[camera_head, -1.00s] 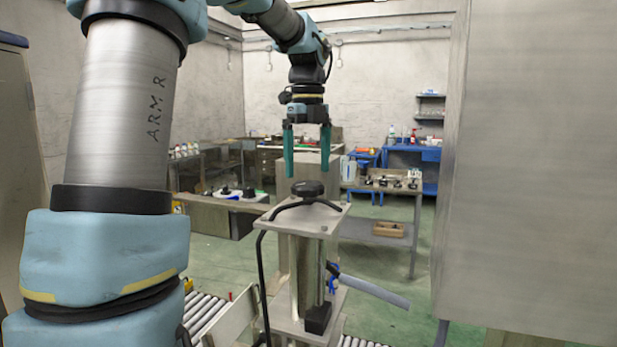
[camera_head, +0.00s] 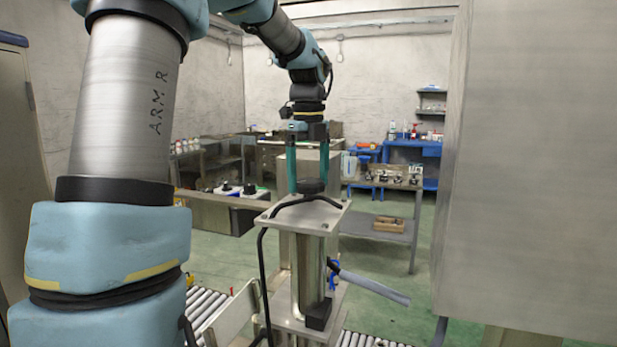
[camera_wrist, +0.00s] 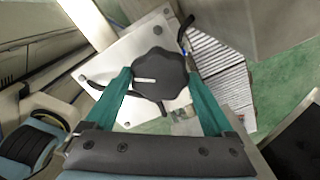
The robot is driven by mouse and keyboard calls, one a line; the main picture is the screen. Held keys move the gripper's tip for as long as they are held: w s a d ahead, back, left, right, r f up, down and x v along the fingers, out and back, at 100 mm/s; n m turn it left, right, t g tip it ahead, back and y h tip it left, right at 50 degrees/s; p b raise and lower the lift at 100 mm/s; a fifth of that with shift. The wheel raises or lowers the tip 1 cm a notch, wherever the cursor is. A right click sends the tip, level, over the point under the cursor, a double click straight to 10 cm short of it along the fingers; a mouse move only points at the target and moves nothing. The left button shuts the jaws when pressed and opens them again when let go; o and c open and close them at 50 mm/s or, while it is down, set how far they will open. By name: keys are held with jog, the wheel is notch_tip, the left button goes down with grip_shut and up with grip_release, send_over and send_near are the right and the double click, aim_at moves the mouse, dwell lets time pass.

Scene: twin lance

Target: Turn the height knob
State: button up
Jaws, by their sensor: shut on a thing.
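The height knob (camera_head: 312,187) is a black lobed knob on top of a metal column's square plate (camera_head: 328,217). In the wrist view the knob (camera_wrist: 160,75) shows a white pointer line aimed left. My gripper (camera_head: 309,184) points straight down over the plate, with one teal finger on each side of the knob. In the wrist view the fingertips of my gripper (camera_wrist: 158,78) sit at the knob's left and right edges, shut on it. A black cable runs across the plate beside the knob.
A large grey metal panel (camera_head: 540,170) stands close on the right. A roller conveyor (camera_head: 207,308) lies below the column. A grey tube (camera_head: 372,286) sticks out from the column to the right. A bench with a wooden box (camera_head: 388,224) stands behind.

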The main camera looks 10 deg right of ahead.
jog(key=c, duration=0.4)
jog(key=shift+n, duration=0.3)
